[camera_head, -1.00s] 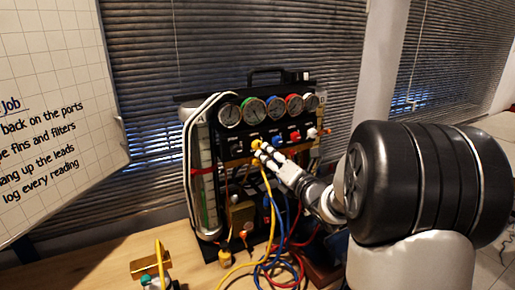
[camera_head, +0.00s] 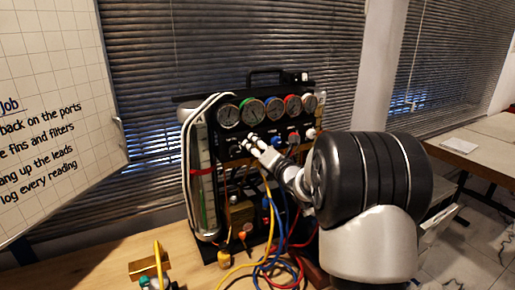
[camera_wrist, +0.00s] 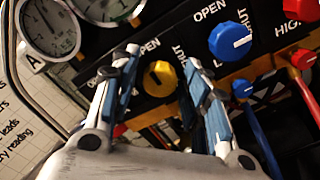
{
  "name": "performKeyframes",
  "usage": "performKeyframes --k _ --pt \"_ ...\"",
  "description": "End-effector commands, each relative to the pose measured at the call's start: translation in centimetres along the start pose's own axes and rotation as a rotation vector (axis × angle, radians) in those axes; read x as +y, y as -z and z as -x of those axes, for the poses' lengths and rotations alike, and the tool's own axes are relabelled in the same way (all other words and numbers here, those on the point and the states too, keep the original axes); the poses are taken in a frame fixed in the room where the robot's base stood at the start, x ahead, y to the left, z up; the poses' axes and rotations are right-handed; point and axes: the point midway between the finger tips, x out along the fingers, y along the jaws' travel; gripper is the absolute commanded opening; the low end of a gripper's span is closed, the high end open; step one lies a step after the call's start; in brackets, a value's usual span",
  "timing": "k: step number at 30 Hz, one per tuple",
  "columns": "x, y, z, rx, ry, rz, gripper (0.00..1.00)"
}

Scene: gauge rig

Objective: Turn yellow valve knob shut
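The yellow valve knob (camera_wrist: 160,78) shows in the wrist view on the black panel, with "OPEN" and "SHUT" printed by it. My gripper (camera_wrist: 162,62) is open, with one blue-padded finger on each side of the knob. Whether the pads touch the knob, I cannot tell. The knob's pointer direction is not clear. In the head view my gripper (camera_head: 252,143) is at the panel's left half and hides the yellow knob.
A larger blue knob (camera_wrist: 230,42) is close on the right, with a red knob (camera_wrist: 303,58) beyond it. Gauges (camera_head: 252,111) line the panel's top. Coloured hoses (camera_head: 277,262) hang below. A whiteboard (camera_head: 50,120) stands at left.

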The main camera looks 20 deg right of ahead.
Motion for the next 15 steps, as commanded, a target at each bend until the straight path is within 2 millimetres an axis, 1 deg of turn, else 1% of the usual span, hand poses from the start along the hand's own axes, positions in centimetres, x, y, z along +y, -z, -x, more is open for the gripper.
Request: performKeyframes --k 2,15 --pt "0.0 -0.01 0.02 0.0 0.0 0.0 0.34" --pt "0.01 -0.02 0.03 0.0 0.0 0.0 0.05"
